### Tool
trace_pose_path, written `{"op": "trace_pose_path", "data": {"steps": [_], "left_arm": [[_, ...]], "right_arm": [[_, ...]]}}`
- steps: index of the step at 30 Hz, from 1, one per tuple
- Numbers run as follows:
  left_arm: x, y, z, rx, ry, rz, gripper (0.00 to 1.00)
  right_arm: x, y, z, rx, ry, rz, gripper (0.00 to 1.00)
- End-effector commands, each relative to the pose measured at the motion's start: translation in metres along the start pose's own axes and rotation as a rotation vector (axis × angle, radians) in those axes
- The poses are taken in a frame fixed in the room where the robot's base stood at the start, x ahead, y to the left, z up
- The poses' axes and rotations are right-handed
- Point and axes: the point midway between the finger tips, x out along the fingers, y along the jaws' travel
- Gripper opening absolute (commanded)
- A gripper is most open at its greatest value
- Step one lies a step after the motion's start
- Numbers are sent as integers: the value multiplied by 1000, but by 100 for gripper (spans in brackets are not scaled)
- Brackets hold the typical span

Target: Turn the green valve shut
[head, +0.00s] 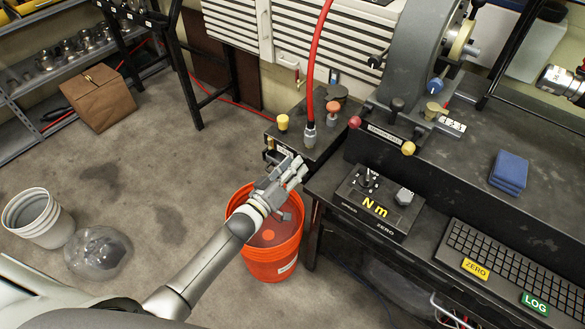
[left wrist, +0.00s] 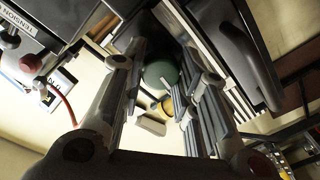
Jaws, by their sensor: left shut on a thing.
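The green valve (left wrist: 160,73) shows in the left wrist view as a round dark green shape between my fingers. In the head view it is hidden behind my gripper. My left gripper (head: 286,178) reaches to the front side of the dark box (head: 315,150) under the red hose, above the orange bucket. It is shut on the green valve, with a finger on either side, as the left wrist view (left wrist: 155,95) shows. The valve's turn angle cannot be told. My right gripper is not in view.
The orange bucket (head: 275,260) stands on the floor under my left gripper. A red hose (head: 313,60) rises from the box, between a yellow knob (head: 283,122) and an orange-red knob (head: 333,107).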

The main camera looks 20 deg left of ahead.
Motion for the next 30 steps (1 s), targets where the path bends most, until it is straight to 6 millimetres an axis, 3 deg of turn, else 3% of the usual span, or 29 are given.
{"op": "trace_pose_path", "data": {"steps": [30], "left_arm": [[0,-1,2,914,32,26,4]], "right_arm": [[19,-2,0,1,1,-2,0]]}}
